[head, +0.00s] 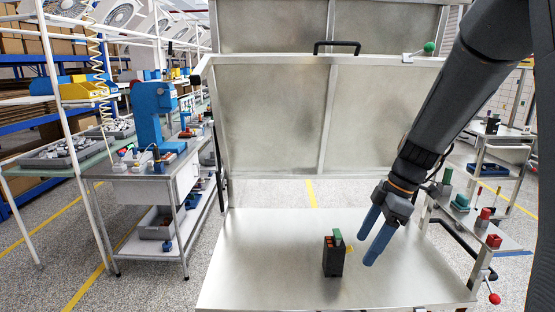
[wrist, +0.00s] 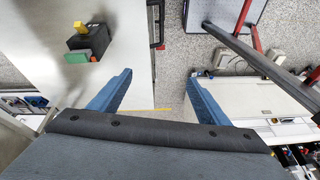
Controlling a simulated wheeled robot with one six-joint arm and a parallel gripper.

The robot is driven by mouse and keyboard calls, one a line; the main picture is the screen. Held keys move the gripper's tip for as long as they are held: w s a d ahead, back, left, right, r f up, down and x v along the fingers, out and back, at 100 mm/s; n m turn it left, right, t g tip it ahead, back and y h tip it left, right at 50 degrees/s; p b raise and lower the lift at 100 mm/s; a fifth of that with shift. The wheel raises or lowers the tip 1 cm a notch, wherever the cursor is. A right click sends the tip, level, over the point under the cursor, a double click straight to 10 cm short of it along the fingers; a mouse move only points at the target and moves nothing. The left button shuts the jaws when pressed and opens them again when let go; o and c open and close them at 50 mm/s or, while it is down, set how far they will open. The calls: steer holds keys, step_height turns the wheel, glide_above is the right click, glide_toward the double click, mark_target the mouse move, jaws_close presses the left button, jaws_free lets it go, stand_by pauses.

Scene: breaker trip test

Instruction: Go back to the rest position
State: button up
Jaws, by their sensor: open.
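My gripper (head: 371,235) is open and empty, its blue fingers spread above the right part of the metal table (head: 270,265). It also shows in the wrist view (wrist: 160,82), with nothing between the fingers. A small black breaker (head: 333,258) with a green part on top and orange and yellow details stands on the table, left of my gripper and apart from it. In the wrist view the breaker (wrist: 94,40) lies at the upper left, with its green and yellow parts visible.
A raised metal-framed cover with clear panels (head: 270,115) and a black handle (head: 337,44) stands behind the table. A side shelf (head: 465,215) with red and green buttons is at the right. A workbench (head: 150,170) with a blue press stands at the left.

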steer(key=s+a+f+m+h+b, duration=0.3)
steer(key=s+f+m+b, duration=0.6)
steer(key=m, duration=0.7)
steer(key=shift+s+f+t+h, duration=0.4)
steer(key=shift+s+f+h, duration=0.1)
steer(key=shift+s+f, duration=1.45)
steer(key=shift+w, duration=0.1)
